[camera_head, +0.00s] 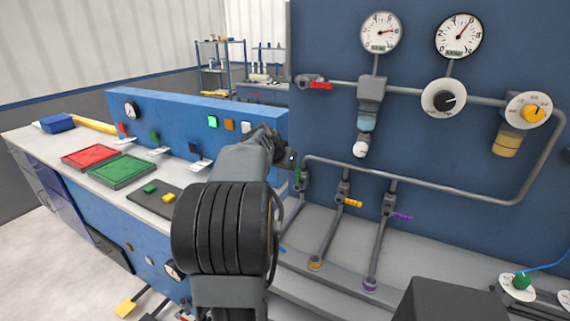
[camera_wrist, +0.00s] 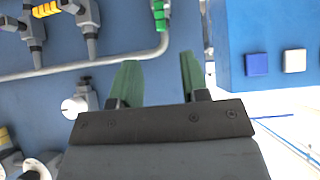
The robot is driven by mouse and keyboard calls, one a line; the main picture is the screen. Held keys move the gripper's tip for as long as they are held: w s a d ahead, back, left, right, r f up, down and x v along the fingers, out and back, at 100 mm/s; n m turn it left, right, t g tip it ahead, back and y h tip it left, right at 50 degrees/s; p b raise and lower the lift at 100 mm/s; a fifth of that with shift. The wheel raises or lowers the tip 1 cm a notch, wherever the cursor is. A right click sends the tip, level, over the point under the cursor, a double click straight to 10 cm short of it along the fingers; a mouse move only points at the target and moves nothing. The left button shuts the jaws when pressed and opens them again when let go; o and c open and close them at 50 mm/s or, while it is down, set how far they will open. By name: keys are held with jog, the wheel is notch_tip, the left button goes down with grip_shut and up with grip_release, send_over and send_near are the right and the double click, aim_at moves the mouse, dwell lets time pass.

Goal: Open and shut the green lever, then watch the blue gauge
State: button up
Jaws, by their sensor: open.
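The green lever (camera_head: 297,177) is on the leftmost of the pipe valves in the head view, partly hidden by my gripper (camera_head: 287,158). In the wrist view the green lever (camera_wrist: 159,14) is at the top, beyond and between the directions of the two green fingers. My gripper (camera_wrist: 157,62) is open, its fingers apart with nothing between them. It appears apart from the lever. Two white-faced gauges, a left one (camera_head: 382,33) and a right one (camera_head: 458,36), are high on the blue wall. I cannot tell which gauge is the blue one.
A yellow lever (camera_head: 353,203) and a purple lever (camera_head: 402,216) are on the neighbouring valves. A grey pipe (camera_head: 440,187) runs along the wall. A blue button panel (camera_head: 180,115) stands left of my arm, behind a bench with a red tray (camera_head: 91,157) and a green tray (camera_head: 122,171).

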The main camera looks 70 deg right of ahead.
dwell(0.3)
jog(key=w+f+t+h+b, duration=0.2)
jog(key=w+f+t+b, duration=0.45)
jog(key=f, duration=0.75)
jog(key=g+h+b, duration=0.2)
jog(key=g+h, duration=0.5)
jog(key=g, duration=0.1)
send_near(297, 175)
jog(key=d, duration=0.4)
jog(key=shift+s+d+r, duration=0.1)
jog(key=shift+s+d, duration=0.2)
jog(key=shift+d, duration=0.8)
jog(key=shift+s+d+f, duration=0.1)
jog(key=shift+s+d, duration=0.25)
jog(key=shift+d, duration=0.75)
jog(key=shift+s+d+r, duration=0.1)
jog(key=shift+s+d, duration=0.2)
jog(key=shift+d, duration=0.8)
grip_shut()
